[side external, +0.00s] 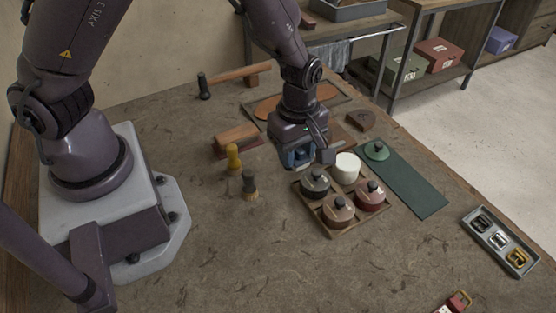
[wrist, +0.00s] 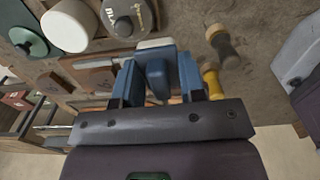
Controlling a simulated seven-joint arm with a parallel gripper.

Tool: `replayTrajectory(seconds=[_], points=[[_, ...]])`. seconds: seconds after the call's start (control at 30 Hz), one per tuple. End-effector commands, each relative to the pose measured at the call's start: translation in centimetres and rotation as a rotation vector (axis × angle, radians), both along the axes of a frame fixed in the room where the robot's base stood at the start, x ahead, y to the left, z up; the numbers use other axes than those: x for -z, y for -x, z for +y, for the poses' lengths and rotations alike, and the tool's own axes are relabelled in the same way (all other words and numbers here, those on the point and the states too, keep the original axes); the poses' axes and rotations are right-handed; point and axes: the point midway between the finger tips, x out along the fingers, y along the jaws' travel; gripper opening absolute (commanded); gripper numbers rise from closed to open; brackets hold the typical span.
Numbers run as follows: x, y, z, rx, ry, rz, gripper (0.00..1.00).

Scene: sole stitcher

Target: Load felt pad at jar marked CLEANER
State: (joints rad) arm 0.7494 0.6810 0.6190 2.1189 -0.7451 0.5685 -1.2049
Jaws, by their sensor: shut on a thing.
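My gripper (side external: 302,160) is shut on a blue-grey block and holds it above the bench, just behind and left of the jar tray. In the wrist view, the block (wrist: 155,78) sits between the blue fingers, with a pale felt pad (wrist: 155,43) at its far end. A white jar without a lid (side external: 346,168) stands at the back of the tray; it also shows in the wrist view (wrist: 68,28). A green lid (side external: 377,151) lies on the green mat beside it. No jar label is legible as CLEANER. The pad's underside is hidden.
The wooden tray (side external: 341,232) also holds a grey-lidded jar (side external: 315,182), a brown-lidded jar (side external: 338,209) and a red-brown jar (side external: 370,195). Two brushes, yellow-handled (side external: 233,157) and dark-handled (side external: 249,182), stand left. A grey tray (side external: 500,240) lies right.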

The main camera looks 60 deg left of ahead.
Motion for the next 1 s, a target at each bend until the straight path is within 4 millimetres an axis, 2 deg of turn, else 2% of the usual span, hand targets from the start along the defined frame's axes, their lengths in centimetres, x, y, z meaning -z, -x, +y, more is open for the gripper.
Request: replayTrajectory(seconds=[0.03, 0.2, 0.3, 0.4, 0.57, 0.77, 1.0], points=[[0.0, -2.0, 0.3, -0.003, -0.004, -0.004, 0.18], [-0.5, -7.5, 0.3, 0.006, -0.004, -0.002, 0.18], [-1.1, -9.9, -0.2, 0.022, -0.003, -0.002, 0.18], [-1.8, -11.4, -1.0, 0.041, -0.001, -0.002, 0.18], [-2.8, -12.1, -2.2, 0.06, -0.001, 0.001, 0.18], [-1.4, -11.7, -2.1, 0.051, -0.002, 0.003, 0.18], [1.2, -11.7, -2.2, 0.052, -0.001, 0.003, 0.18]])
